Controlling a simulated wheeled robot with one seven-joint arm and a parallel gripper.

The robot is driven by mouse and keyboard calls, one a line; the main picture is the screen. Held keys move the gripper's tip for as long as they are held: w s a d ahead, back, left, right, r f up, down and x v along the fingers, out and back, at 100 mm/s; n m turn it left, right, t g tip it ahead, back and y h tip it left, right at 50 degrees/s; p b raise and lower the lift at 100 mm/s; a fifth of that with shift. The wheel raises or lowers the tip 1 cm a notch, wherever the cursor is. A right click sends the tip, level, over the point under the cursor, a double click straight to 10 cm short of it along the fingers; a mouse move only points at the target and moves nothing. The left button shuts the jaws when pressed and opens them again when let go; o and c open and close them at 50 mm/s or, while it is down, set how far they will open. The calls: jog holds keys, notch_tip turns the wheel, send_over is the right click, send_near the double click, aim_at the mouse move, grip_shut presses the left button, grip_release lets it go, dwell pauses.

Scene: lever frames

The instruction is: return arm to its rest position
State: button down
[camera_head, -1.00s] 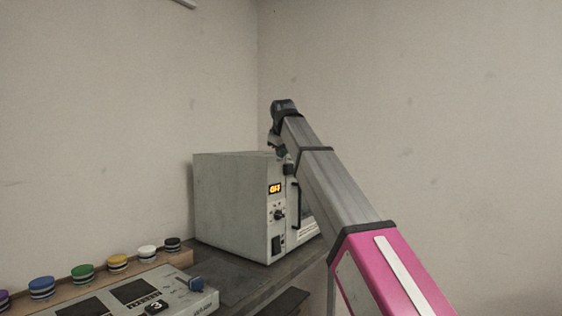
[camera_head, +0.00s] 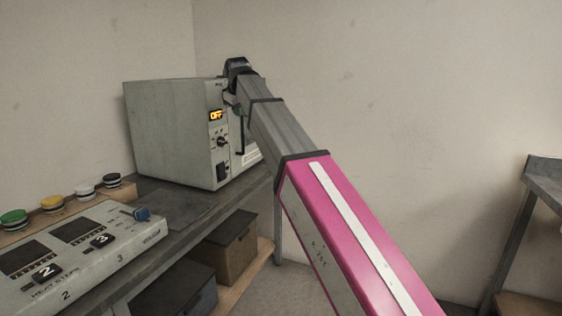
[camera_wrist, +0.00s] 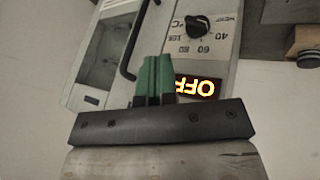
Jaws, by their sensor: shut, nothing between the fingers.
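My arm, with a grey section and a pink section, reaches up and away in the head view. Its far end is at the front of a grey box-shaped heater (camera_head: 165,130). The heater has a lit display (camera_head: 216,115) reading OFF, a dark knob (camera_head: 222,142) and a black handle. My gripper (camera_wrist: 155,62) shows in the wrist view as green fingers, closed together and empty. They point at the heater front, beside the OFF display (camera_wrist: 196,87) and below the dial (camera_wrist: 197,25). In the head view the fingers are mostly hidden by the arm.
The heater stands on a grey bench (camera_head: 180,205). Boxes (camera_head: 225,245) sit on the shelf below. Another table (camera_head: 543,180) stands at far right. The floor between is clear.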

jog(key=s+d+f+m+g, duration=0.1)
jog(key=d+f+m, duration=0.1)
jog(key=d+f, duration=0.75)
jog(key=s+d+f+m+g+h, duration=0.15)
jog(key=d+f, duration=0.25)
jog(key=f, duration=1)
jog(key=s+d+f+m+g, duration=0.1)
jog(key=s+d+f+m, duration=0.1)
jog(key=d+f, duration=0.7)
jog(key=s+d+f+m+g, duration=0.1)
jog(key=s+d+f, duration=0.3)
jog(key=s+f, duration=0.2)
jog(key=s+d+f+m, duration=0.2)
jog(key=s+d+f, duration=0.3)
jog(key=f, duration=0.6)
jog(key=s+d+f+m+g, duration=0.1)
jog(key=s+d+f, duration=0.3)
jog(key=s+f, duration=0.4)
jog(key=shift+s+d+f+m+g, duration=0.25)
jog(key=shift+s+d+m+g, duration=0.15)
jog(key=shift+m, duration=0.15)
